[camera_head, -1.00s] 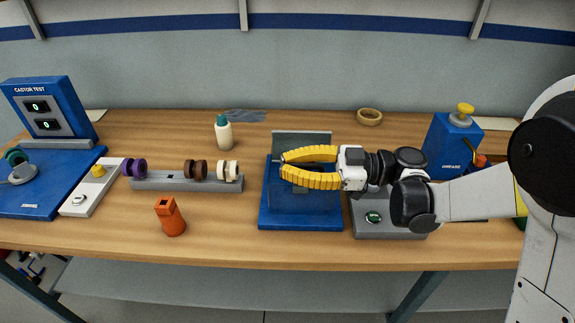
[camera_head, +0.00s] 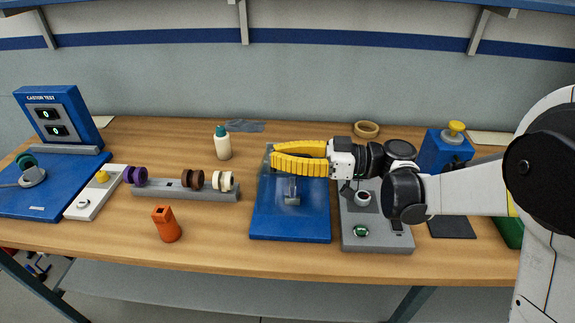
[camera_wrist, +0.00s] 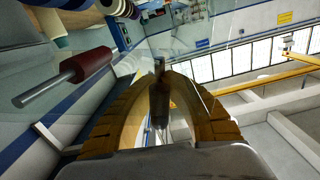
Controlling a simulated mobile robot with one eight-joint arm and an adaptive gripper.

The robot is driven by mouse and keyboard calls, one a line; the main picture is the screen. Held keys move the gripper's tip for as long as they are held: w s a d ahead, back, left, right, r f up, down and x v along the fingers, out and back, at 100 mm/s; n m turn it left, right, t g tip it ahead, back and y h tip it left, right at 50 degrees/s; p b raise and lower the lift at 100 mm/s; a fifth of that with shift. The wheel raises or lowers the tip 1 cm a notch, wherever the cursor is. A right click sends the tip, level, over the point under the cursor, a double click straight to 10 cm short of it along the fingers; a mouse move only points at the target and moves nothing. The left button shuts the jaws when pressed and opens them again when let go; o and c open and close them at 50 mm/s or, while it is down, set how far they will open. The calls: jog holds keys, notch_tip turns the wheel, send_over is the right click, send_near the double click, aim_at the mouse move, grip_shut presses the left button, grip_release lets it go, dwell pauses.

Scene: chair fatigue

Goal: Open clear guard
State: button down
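The clear guard (camera_head: 267,163) is a see-through panel on a blue fixture (camera_head: 290,227) at the middle of the bench. Its outline is faint and partly covered by my yellow fingers. A small grey block (camera_head: 292,194) sits on the fixture below them. My gripper (camera_head: 273,157) comes from the right, level, with its fingers across the guard's upper part. In the wrist view, the fingers (camera_wrist: 165,68) arch together around a dark upright bar (camera_wrist: 159,95), with clear panel edges nearby. Whether they grip the bar or only surround it is unclear.
A grey box with a green button (camera_head: 361,231) stands right of the fixture, close under my arm. A castor rack (camera_head: 183,191), an orange piece (camera_head: 166,226) and a bottle (camera_head: 223,148) lie to the left. The bench front between them is clear.

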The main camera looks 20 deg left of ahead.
jog(key=w+a+r+m+p, duration=0.2)
jog(key=w+r+m+p, duration=0.1)
jog(key=w+m, duration=0.3)
jog(key=w+a+r+m+p, duration=0.1)
jog(key=w+r+m+p, duration=0.2)
jog(key=w+r+m, duration=0.3)
jog(key=shift+w+a+m+p, duration=0.3)
jog(key=shift+w+a, duration=0.1)
jog(key=shift+w, duration=1.8)
